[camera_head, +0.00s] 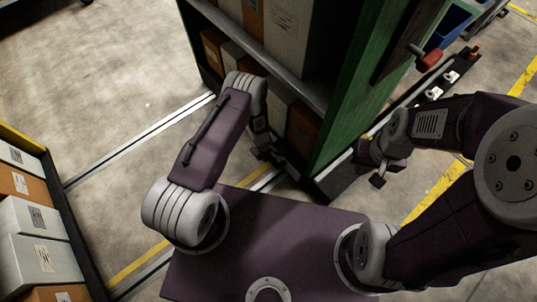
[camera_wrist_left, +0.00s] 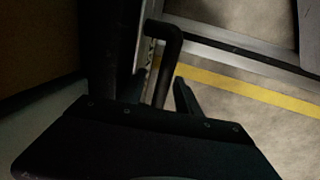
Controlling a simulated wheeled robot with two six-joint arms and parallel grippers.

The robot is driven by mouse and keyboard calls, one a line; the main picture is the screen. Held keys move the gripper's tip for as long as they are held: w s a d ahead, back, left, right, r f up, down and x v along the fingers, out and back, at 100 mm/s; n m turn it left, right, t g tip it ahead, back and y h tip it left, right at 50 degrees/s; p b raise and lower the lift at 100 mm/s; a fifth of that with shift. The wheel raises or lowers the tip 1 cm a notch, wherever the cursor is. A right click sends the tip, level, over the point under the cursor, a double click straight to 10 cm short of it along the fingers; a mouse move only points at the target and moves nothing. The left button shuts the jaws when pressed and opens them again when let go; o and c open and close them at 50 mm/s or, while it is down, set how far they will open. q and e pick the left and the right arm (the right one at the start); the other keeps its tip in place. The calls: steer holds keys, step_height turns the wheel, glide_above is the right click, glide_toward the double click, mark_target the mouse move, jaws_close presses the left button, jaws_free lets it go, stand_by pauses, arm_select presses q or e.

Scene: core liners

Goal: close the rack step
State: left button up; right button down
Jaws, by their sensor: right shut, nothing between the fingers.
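The rack (camera_head: 345,110) has a green end panel and shelves of white and brown boxes; it stands at the top centre of the head view. My left gripper (camera_head: 272,155) is low at the rack's front edge, dark and partly hidden by my arm. In the left wrist view a black bent handle (camera_wrist_left: 172,32) stands between dark parts in front of my left gripper (camera_wrist_left: 155,90); whether the fingers touch it is unclear. My right gripper (camera_head: 376,168) is shut and empty, beside the lower end panel. A red-gripped handle (camera_head: 429,60) sticks out from the end panel.
Another rack (camera_head: 72,215) with boxes stands at the lower left. Pale rails (camera_head: 140,142) cross the floor between the racks. The concrete floor between them is clear. A blue bin (camera_head: 450,22) and a dark strip of equipment (camera_head: 440,90) lie at the right.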

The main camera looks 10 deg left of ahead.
arm_select(q)
steer(key=shift+s, duration=0.1)
step_height(320, 180, up, 9)
steer(key=s+a+p, duration=0.1)
steer(key=p, duration=0.5)
steer(key=shift+s+p, duration=0.2)
steer(key=shift+p, duration=0.1)
